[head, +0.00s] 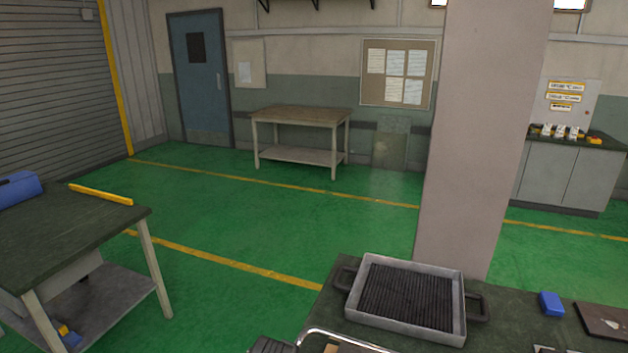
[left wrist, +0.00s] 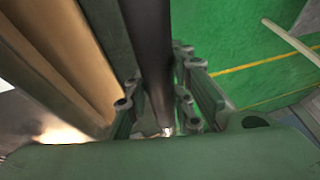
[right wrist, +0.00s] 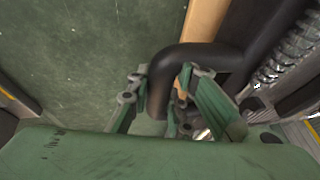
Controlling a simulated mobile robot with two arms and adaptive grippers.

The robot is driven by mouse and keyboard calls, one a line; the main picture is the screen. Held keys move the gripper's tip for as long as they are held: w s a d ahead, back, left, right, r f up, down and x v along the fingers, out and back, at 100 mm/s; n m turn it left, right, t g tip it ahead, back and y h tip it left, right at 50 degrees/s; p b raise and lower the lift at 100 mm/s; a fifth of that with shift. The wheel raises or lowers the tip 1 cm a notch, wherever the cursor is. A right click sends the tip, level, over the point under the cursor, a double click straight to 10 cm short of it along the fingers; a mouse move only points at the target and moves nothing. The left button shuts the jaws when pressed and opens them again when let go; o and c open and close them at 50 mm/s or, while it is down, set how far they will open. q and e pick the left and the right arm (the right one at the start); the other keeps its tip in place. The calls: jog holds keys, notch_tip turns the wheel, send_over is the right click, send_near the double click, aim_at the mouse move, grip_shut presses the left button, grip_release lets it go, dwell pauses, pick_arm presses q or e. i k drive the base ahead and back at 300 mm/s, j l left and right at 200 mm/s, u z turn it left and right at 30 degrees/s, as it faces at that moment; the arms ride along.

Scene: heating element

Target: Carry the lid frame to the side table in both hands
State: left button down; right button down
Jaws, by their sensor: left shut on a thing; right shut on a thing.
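The lid frame shows only in part. In the left wrist view a dark straight bar of it (left wrist: 152,55) runs between the fingers of my left gripper (left wrist: 158,88), which is shut on it. In the right wrist view a dark bent bar of it (right wrist: 205,55) passes between the fingers of my right gripper (right wrist: 163,88), which is shut on it. A bent silver rail shows at the bottom of the head view; I cannot tell if it belongs to the frame. A wood-topped table (head: 300,115) stands by the back wall. A dark-topped table (head: 60,240) stands at left.
A grey tray (head: 456,340) with a ribbed dark grill lies on the near dark bench (head: 325,305), beside a blue block (head: 551,304) and a dark board (head: 602,320). A thick pillar (head: 485,130) rises behind it. A yellow bar (head: 100,194) lies on the left table. Green floor is clear mid-room.

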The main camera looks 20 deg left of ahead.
aim_at(41, 226)
jog(key=j, duration=0.95)
jog(key=j+z, duration=0.15)
jog(key=j, duration=3.1)
jog(key=i+j+u, duration=0.1)
jog(key=j, duration=2.15)
jog(key=i+j, duration=0.15)
jog(key=j, duration=2.15)
jog(key=i+u, duration=0.05)
